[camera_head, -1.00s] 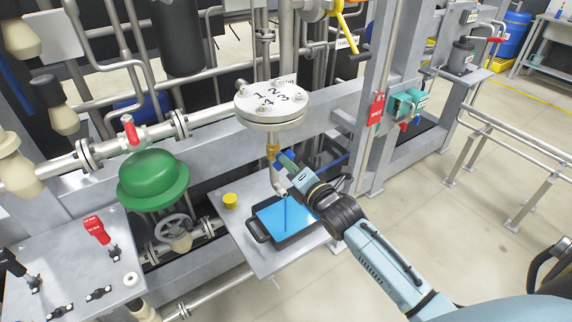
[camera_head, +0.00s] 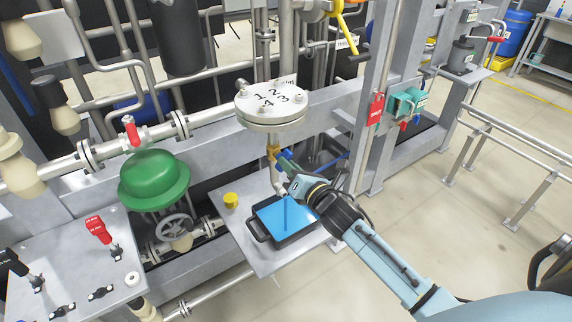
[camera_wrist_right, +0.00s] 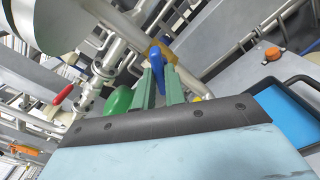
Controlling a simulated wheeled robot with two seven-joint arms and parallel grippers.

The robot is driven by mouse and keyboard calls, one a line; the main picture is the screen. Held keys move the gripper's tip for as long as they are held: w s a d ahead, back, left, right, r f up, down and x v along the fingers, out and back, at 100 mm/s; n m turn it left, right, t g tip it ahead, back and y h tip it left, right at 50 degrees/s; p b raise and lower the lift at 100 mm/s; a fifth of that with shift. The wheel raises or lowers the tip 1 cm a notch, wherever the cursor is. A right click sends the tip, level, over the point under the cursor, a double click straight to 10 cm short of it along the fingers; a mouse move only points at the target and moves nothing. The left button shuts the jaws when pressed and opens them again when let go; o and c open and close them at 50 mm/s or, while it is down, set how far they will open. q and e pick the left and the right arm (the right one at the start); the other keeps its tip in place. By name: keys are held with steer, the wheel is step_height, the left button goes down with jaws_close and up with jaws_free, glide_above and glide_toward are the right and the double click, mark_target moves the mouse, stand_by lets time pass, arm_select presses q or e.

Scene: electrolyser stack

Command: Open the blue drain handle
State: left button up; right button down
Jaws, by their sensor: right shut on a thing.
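The blue drain handle (camera_head: 287,154) is on a brass valve (camera_head: 273,152) below the round white flanged lid (camera_head: 272,104) marked with numbers. My right gripper (camera_head: 288,163) is shut on the handle. In the right wrist view, the blue handle (camera_wrist_right: 156,56) sits between the tips of the green fingers, in front of the brass body. A pale outlet pipe (camera_head: 279,187) hangs below the valve over a black tray (camera_head: 262,237) with a blue surface. A thin darker blue vertical line shows below the outlet. The fingers partly hide the handle. My left gripper is out of view.
A small yellow cap (camera_head: 230,200) stands on the grey shelf (camera_head: 238,228) beside the tray. A green dome (camera_head: 153,178) and a red-handled valve (camera_head: 131,130) are at left. A grey frame post (camera_head: 377,90) rises right of the gripper.

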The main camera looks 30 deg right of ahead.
steer(key=n, duration=0.4)
steer(key=shift+n, duration=0.3)
steer(key=shift+n, duration=1.2)
steer(key=c, duration=1.3)
jaws_free()
steer(key=shift+s, duration=0.1)
steer(key=s, duration=0.7)
steer(key=shift+d, duration=0.3)
steer(key=shift+w, duration=0.1)
